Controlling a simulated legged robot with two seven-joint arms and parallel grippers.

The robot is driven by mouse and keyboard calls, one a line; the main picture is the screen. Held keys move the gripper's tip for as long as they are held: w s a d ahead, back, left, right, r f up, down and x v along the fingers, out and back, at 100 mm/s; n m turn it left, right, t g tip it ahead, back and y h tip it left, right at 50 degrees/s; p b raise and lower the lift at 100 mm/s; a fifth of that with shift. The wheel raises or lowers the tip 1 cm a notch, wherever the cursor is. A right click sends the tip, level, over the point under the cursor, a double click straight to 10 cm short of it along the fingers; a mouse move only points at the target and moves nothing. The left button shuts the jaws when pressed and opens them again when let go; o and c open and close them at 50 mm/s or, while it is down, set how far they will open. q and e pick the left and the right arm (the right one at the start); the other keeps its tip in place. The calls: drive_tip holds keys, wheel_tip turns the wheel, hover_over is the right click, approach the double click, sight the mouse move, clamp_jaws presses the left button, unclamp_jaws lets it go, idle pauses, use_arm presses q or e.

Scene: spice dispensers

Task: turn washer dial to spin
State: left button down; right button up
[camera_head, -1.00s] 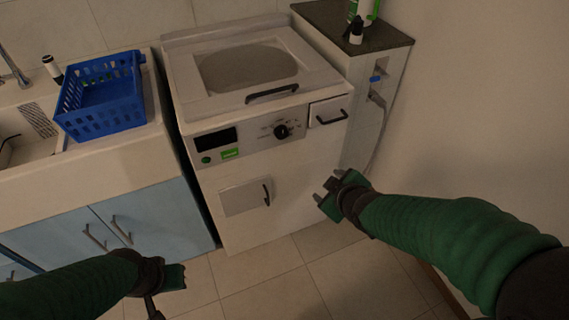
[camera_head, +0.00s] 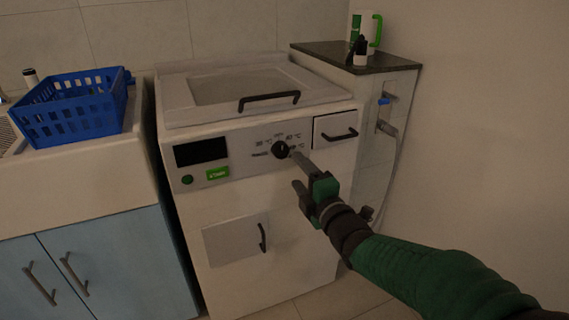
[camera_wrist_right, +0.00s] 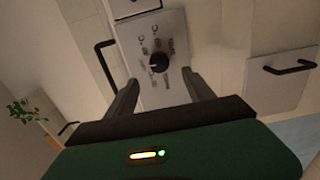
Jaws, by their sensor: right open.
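The washer (camera_head: 245,195) is a white top-loading machine with a slanted front panel. Its black round dial (camera_head: 280,149) sits on that panel, ringed by small printed labels too small to read fully. My right gripper (camera_head: 297,170) is open and empty, just below and right of the dial in the head view. In the right wrist view the dial (camera_wrist_right: 159,62) shows ahead of the two spread fingers (camera_wrist_right: 162,92), roughly between their lines and apart from them. My left gripper is not in view.
A dark display (camera_head: 201,151), a green button and a green label are left on the panel. A handled drawer (camera_head: 336,128) is right of the dial. A blue basket (camera_head: 72,108) stands on the left counter. A dark-topped side unit (camera_head: 354,58) stands at right.

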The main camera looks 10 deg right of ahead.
sight(282, 154)
drive_tip(key=w, duration=0.3)
drive_tip(key=w+a+b, duration=0.1)
drive_tip(key=w, duration=0.1)
drive_tip(key=w+b, duration=0.1)
drive_tip(key=w, duration=0.2)
drive_tip(key=shift+w+a+f, duration=0.15)
drive_tip(key=shift+w+a, duration=0.15)
drive_tip(key=shift+a, duration=0.1)
drive_tip(key=shift+w, duration=0.25)
drive_tip(key=shift+c, duration=0.3)
clamp_jaws()
